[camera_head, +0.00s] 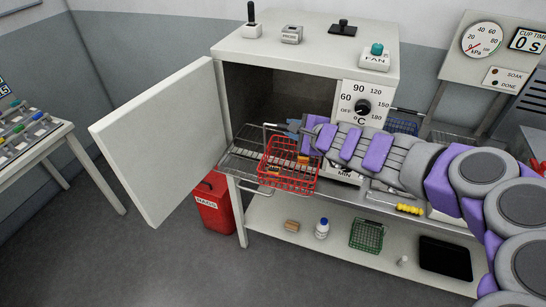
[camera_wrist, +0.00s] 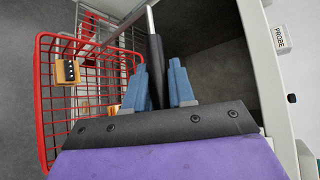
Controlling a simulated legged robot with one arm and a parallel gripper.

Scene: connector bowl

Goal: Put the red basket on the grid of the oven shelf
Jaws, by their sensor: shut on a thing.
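The red wire basket (camera_head: 289,181) hangs at the front of the open oven (camera_head: 262,93), upright or nearly so. It overlaps the right part of the oven shelf's wire grid (camera_head: 240,160), which sticks out of the oven mouth; I cannot tell if they touch. In the wrist view the basket (camera_wrist: 39,110) fills the left side, with small brass-coloured pieces (camera_wrist: 67,72) in it. My gripper (camera_wrist: 160,85) has its blue fingers shut on the basket's dark handle grip (camera_wrist: 156,62). In the head view my arm hides part of the oven's front.
The white oven door (camera_head: 160,140) stands wide open at the left. A blue basket (camera_head: 402,126) stands behind my arm.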

